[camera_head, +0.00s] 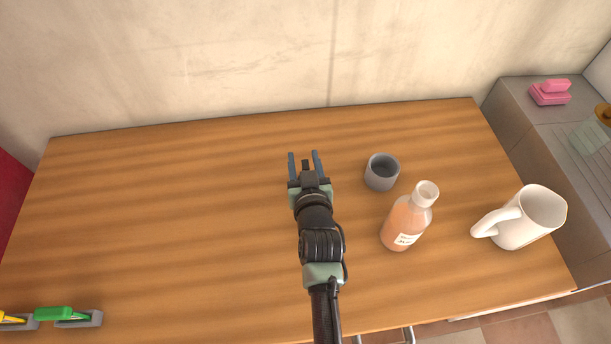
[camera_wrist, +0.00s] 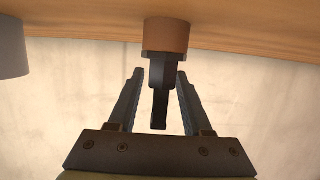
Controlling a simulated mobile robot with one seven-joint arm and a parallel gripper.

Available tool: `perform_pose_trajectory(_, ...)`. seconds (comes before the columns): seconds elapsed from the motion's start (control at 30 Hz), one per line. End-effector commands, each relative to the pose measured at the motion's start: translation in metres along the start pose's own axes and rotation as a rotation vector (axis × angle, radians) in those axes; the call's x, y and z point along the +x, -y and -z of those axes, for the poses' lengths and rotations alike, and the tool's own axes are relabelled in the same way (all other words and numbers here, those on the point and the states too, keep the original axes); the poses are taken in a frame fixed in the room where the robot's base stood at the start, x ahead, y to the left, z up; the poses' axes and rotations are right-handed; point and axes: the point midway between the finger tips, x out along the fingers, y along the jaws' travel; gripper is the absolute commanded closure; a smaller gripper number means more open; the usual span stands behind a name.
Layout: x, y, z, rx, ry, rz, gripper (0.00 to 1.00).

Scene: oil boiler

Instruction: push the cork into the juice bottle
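The juice bottle (camera_head: 405,222), with orange juice, a label and a pale open neck, stands on the wooden table right of my gripper (camera_head: 305,160). The cork is a brown cylinder (camera_wrist: 167,36) with a dark grip part in the upside-down wrist view. Its dark part sits between my fingers (camera_wrist: 158,78), with gaps showing on both sides. In the head view only a dark block (camera_head: 306,165) shows between the fingers; the brown part is hidden. My gripper is open around the dark part. I cannot tell whether the cork rests on the table.
A grey cup (camera_head: 381,181) stands between my gripper and the bottle, slightly farther back. A white mug (camera_head: 535,215) stands at the right. Green (camera_head: 54,314) and yellow items lie at the front left corner. The table's left and middle are clear; a wall is behind.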

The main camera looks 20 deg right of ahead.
Motion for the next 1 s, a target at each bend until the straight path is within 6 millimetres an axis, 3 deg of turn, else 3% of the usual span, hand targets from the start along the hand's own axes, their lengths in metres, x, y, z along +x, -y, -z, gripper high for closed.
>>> perform_pose_trajectory(0.03,0.0,0.0,0.0,0.0,0.0,0.0,0.61)
perform_pose_trajectory(0.2,0.0,0.0,0.0,0.0,0.0,0.0,0.92)
perform_pose_trajectory(0.27,0.0,0.0,0.0,0.0,0.0,0.0,1.0)
perform_pose_trajectory(0.67,-0.001,0.0,0.004,-0.001,-0.002,0.0,1.0)
perform_pose_trajectory(1.0,-0.019,0.001,0.062,-0.001,-0.006,0.001,1.0)
